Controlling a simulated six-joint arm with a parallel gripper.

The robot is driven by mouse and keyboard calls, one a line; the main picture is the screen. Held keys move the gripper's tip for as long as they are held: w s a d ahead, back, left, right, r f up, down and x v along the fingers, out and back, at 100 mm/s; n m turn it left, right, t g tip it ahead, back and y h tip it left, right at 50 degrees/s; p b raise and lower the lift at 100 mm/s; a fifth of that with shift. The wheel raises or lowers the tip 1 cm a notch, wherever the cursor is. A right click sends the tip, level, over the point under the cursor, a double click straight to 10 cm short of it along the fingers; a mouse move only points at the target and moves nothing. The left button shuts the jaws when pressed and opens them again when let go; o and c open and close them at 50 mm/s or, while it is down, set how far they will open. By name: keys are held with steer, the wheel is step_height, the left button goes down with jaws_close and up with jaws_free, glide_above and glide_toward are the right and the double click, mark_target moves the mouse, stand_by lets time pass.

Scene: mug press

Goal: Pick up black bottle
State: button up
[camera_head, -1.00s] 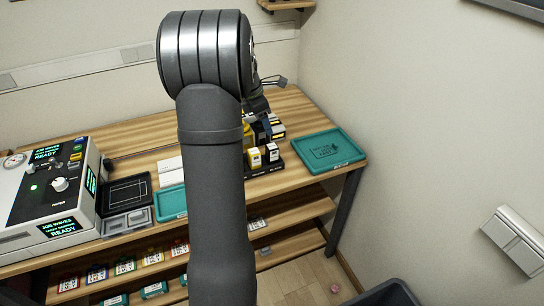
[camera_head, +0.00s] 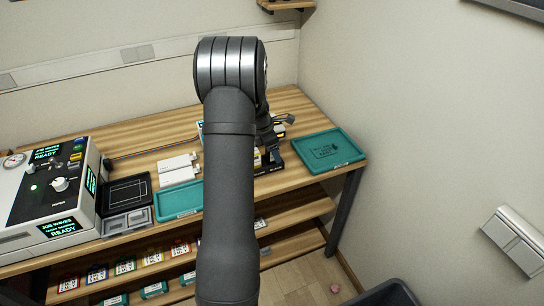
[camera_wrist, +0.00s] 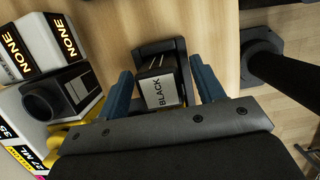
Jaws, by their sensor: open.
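The black bottle (camera_wrist: 158,88), with a white label reading "BLACK", shows in the wrist view between the two blue fingers of my gripper (camera_wrist: 161,68). The gripper is open, with one finger on each side of the bottle. A gap shows on both sides, so the fingers do not appear to touch it. In the head view my gripper (camera_head: 279,128) is low over the bottle group at the right part of the bench, and my arm hides most of that area. I cannot make out the black bottle there.
A teal tray (camera_head: 345,160) lies to the right on the bench, another teal tray (camera_head: 180,202) to the left. A press machine (camera_head: 50,190) stands at far left.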

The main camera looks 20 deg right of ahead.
steer(key=shift+d+f, duration=0.2)
steer(key=shift+f, duration=0.4)
steer(key=c, duration=1.2)
steer(key=shift+o, duration=0.2)
steer(key=shift+r, duration=0.15)
